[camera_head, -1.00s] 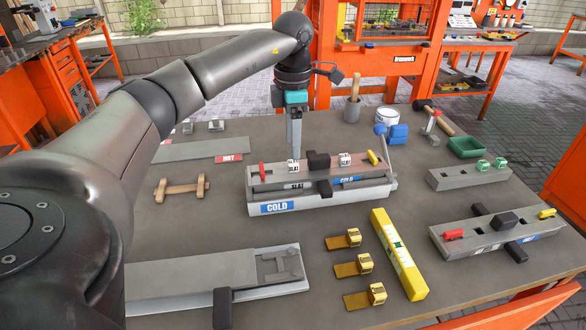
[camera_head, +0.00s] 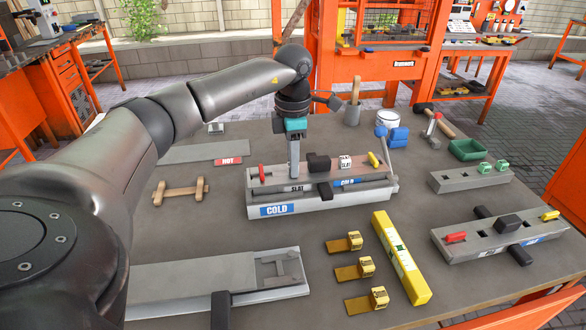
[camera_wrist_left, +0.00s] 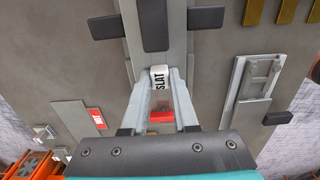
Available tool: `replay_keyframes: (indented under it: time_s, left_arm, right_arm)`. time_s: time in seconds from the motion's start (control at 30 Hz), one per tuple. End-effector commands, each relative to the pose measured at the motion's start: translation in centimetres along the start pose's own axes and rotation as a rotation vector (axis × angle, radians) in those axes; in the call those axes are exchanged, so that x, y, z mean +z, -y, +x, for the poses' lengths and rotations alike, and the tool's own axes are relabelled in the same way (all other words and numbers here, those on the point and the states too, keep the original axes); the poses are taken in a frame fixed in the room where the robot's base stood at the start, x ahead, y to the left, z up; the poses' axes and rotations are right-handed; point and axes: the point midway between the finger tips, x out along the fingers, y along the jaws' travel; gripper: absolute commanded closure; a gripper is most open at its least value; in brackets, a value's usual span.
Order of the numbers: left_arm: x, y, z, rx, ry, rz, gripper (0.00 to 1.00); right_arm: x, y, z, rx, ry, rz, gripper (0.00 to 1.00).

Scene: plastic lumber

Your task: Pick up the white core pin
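In the head view my left gripper (camera_head: 294,175) points down at the left part of the grey mould (camera_head: 262,187) and hides this pin. A second white block (camera_head: 345,162) shows on the mould to the right. My right gripper is not in view.
A red pin (camera_head: 262,172), a black block (camera_head: 318,162) and a yellow pin (camera_head: 374,159) flank the gripper on the mould. A blue-headed lever (camera_head: 381,131) rises at its right end. Yellow brackets (camera_head: 351,241) and a yellow level (camera_head: 401,257) lie in front.

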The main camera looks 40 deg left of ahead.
Motion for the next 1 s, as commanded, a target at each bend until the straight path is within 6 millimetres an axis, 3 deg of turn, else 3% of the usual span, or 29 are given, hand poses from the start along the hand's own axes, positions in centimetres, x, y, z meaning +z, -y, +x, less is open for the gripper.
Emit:
replay_keyframes:
  time_s: [0.03, 0.2, 0.77, 1.0]
  left_arm:
    - [0.0, 0.0, 0.0, 0.0, 0.0, 0.0, 0.81]
    - [0.0, 0.0, 0.0, 0.0, 0.0, 0.0, 1.0]
    - [0.1, 0.0, -0.3, 0.0, 0.002, 0.0, 1.0]
    - [0.1, 0.0, -3.1, 0.002, 0.004, 0.0, 1.0]
  right_arm:
    - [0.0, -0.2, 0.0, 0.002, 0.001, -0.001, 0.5]
    - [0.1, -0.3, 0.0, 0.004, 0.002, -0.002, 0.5]
    - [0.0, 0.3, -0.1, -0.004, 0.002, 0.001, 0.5]
    - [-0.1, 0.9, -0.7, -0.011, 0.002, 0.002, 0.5]
